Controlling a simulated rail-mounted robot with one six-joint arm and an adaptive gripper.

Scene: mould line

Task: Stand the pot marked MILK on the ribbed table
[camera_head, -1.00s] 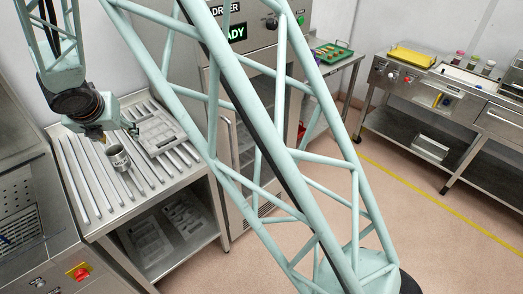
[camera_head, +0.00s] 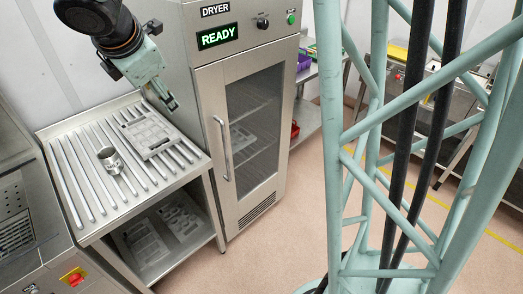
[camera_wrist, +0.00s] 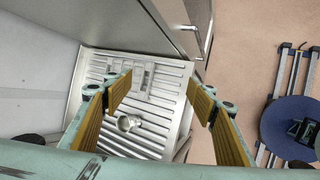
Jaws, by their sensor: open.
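A metal pot (camera_head: 110,160) with a side handle stands upright on the ribbed table (camera_head: 75,180), left of a grey mould plate. No MILK marking is readable on it. The pot also shows in the wrist view (camera_wrist: 128,123), below and between the fingers. My gripper (camera_head: 172,105) is up and to the right of the pot, in front of the dryer's left side, above the table's far right part. In the wrist view my gripper (camera_wrist: 160,98) has its two fingers wide apart with nothing between them, well above the table.
The grey mould plate (camera_head: 152,134) lies on the ribs. More moulds (camera_head: 148,245) lie on the shelf below. The dryer (camera_head: 240,60) reads READY, its door shut. A machine with a red knob (camera_head: 74,277) stands at left. Floor (camera_head: 285,215) is clear.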

